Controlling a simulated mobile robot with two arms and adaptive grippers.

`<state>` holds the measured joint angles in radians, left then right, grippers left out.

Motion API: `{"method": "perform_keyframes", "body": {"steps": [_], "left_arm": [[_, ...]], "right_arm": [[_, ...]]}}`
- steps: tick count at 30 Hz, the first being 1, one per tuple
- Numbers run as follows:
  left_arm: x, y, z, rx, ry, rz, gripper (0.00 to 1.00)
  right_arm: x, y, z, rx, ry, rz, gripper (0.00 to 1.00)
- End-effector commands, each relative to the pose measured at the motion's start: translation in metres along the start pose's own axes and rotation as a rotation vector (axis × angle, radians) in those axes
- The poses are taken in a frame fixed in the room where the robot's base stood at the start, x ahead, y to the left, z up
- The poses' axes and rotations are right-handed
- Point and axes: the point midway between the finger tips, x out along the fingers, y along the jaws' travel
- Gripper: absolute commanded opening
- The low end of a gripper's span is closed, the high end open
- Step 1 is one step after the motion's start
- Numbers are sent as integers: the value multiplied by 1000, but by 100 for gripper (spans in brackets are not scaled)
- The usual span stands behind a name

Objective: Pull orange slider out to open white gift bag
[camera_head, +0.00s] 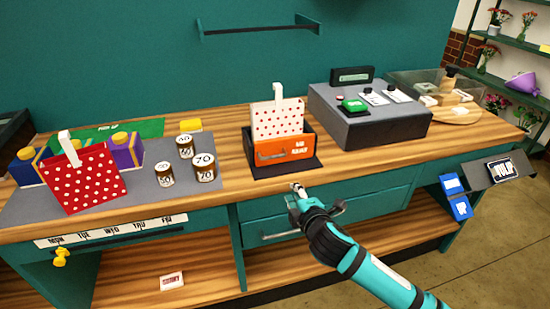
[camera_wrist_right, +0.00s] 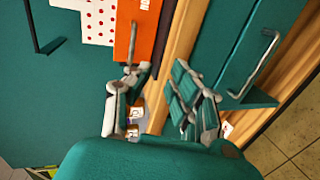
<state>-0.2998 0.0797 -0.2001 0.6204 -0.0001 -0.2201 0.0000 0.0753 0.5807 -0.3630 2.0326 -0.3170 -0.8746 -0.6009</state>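The white gift bag (camera_head: 278,118) with red dots stands upright in a dark holder on the counter. The orange slider (camera_head: 285,147) is the holder's front, with a grey bar handle (camera_head: 272,155). In the right wrist view the orange slider (camera_wrist_right: 138,25), its handle (camera_wrist_right: 131,45) and part of the white bag (camera_wrist_right: 100,20) show at the top. My right gripper (camera_head: 314,197) is open and empty, in front of and below the slider near the counter edge. In the wrist view one fingertip is close to the handle's end; I cannot tell if they touch. My left gripper is not in view.
A red dotted bag (camera_head: 82,180) and several numbered jars (camera_head: 204,167) stand on a grey mat at left. A grey console (camera_head: 370,115) stands right of the holder. A teal drawer with a bar handle (camera_head: 280,234) lies below. The counter between jars and holder is clear.

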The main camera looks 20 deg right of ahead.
Motion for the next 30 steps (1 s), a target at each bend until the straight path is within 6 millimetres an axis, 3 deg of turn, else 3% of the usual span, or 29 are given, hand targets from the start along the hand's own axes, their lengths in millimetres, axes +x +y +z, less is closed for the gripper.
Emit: {"method": "perform_keyframes", "body": {"steps": [1, 3, 8, 30], "left_arm": [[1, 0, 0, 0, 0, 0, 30], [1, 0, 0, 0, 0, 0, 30], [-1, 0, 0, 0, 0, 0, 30], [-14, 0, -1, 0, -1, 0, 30]], "right_arm": [[-8, 17, -5, -27, 9, 33, 21], [-16, 33, -8, -50, 14, 63, 21], [-12, 43, -10, -63, 14, 79, 21], [128, 53, -14, -58, 17, 77, 21]]}}
